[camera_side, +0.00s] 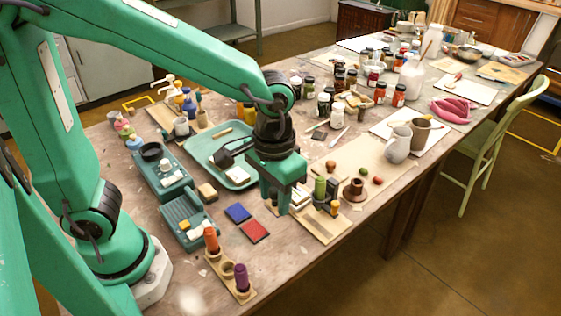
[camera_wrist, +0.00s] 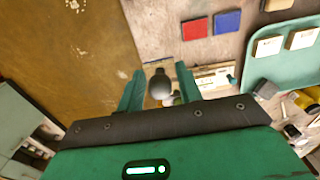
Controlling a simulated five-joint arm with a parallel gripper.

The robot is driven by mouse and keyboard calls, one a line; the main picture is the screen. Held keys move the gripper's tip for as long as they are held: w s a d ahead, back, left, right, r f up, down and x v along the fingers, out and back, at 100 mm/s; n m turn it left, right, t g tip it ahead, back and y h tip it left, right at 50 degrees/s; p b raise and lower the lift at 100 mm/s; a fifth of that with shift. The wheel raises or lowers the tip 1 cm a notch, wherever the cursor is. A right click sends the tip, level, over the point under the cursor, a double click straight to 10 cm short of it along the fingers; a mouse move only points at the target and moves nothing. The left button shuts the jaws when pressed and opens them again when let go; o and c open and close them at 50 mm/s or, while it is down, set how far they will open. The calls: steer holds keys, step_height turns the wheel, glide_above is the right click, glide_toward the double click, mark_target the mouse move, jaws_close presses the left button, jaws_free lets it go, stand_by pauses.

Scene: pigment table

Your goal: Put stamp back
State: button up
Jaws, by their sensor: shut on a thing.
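My gripper (camera_side: 286,204) is low over the right half of the table, pointing down. In the wrist view its two fingers (camera_wrist: 160,82) stand on either side of a dark, rounded knob, which I take as the top of the stamp (camera_wrist: 160,88). My gripper is shut on it. Its lower end is hidden, and the fingers mostly hide it in the side view. A wooden stamp holder (camera_side: 249,292) at the front carries an orange stamp (camera_side: 211,240) and a purple stamp (camera_side: 241,277). A round hole (camera_side: 227,268) between them is empty.
A red pad (camera_side: 255,231) and a blue pad (camera_side: 238,213) lie between my gripper and the holder. A teal tray (camera_side: 207,153) is behind.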

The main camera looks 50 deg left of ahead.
mark_target(276, 203)
steer(key=shift+w+f, duration=0.1)
steer(key=shift+f, duration=2.4)
steer(key=shift+f, duration=0.15)
steer(key=shift+f, duration=2.8)
steer(key=shift+f, duration=0.1)
steer(key=shift+f, duration=1.95)
steer(key=shift+f, duration=0.15)
steer(key=o, duration=0.9)
steer(key=shift+c, duration=0.2)
